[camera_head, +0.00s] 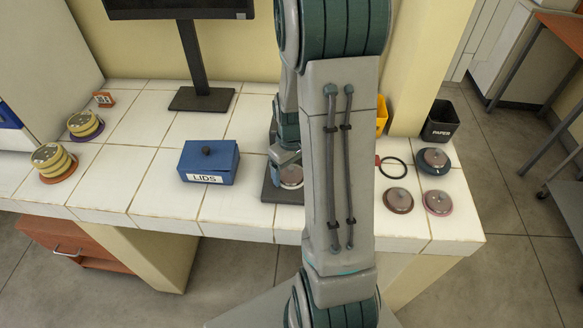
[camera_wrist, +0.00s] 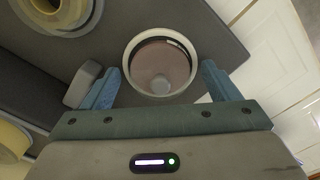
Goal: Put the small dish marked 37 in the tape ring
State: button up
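A small round dish (camera_head: 291,178) with a pale rim and pinkish-brown inside sits on a dark flat stand, partly hidden by my arm. In the wrist view the dish (camera_wrist: 152,58) lies between the two blue fingers of my gripper (camera_wrist: 161,82). The fingers are apart, with a narrow gap showing on each side of the dish. No number 37 is readable. In the head view my gripper (camera_head: 284,155) is low over this dish. A thin black ring (camera_head: 393,167) with a red part lies right of my arm; I cannot tell whether it is the tape ring.
Three other dishes, including one in a dark ring (camera_head: 434,169), stand at the table's right end. A blue LIDS box (camera_head: 209,163) stands left of the dark stand (camera_head: 270,188). Yellowish stacks (camera_head: 52,161) stand far left. A black PAPER bin (camera_head: 440,121) is behind.

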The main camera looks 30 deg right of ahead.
jog(key=shift+r, duration=0.1)
notch_tip(320, 180, up, 12)
jog(key=s+a+r+m+t, duration=0.2)
jog(key=s+a+r, duration=0.4)
jog(key=s+a, duration=0.6)
jog(key=shift+s+r+t, duration=0.2)
jog(key=shift+s+t, duration=0.2)
jog(key=shift+t, duration=0.2)
dwell(0.7)
